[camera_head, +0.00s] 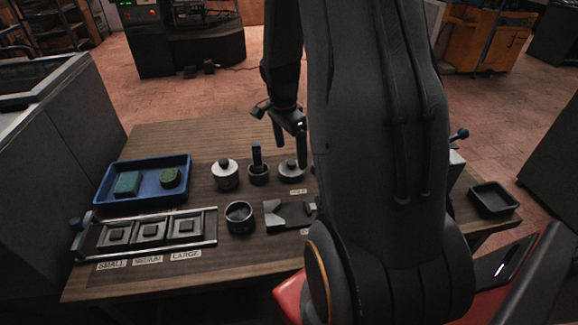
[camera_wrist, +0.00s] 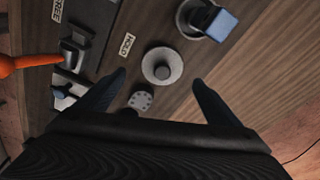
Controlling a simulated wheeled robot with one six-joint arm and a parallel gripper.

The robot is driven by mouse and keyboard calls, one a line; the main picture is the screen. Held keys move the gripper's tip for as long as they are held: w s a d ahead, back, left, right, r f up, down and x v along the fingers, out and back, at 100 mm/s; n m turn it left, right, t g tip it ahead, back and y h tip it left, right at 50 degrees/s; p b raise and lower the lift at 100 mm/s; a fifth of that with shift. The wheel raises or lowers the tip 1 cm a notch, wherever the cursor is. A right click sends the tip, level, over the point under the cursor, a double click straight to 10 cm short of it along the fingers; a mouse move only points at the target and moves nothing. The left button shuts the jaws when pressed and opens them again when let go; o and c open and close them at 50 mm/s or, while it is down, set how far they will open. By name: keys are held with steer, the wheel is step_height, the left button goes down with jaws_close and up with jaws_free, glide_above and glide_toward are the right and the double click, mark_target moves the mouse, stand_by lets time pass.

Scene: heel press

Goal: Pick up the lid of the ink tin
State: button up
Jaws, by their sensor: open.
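A low round grey lid-like piece with a knob (camera_head: 291,168) stands on the table by a label that reads HOLD; it also shows in the wrist view (camera_wrist: 162,65). I cannot tell which of these two is the ink tin. My gripper (camera_head: 290,155) is open and empty above the low knobbed piece. In the wrist view its two fingers (camera_wrist: 158,78) are spread on either side, just below the piece in the picture, apart from it.
A cup with a blue-handled tool (camera_head: 258,172) stands between the two knobbed things. An open round cup (camera_head: 239,216) is in front. A blue tray (camera_head: 146,188) and a rack of blocks (camera_head: 148,231) are left.

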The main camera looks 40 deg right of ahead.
mark_target(291, 162)
steer(key=shift+w+d+f+p, duration=0.15)
steer(key=shift+f+p, duration=0.45)
steer(key=shift+f, duration=1)
steer(key=shift+w+d+f+p, duration=0.1)
steer(key=shift+d+f+p, duration=0.35)
steer(key=shift+f, duration=1.15)
steer(key=shift+a, duration=0.2)
steer(key=c, duration=0.7)
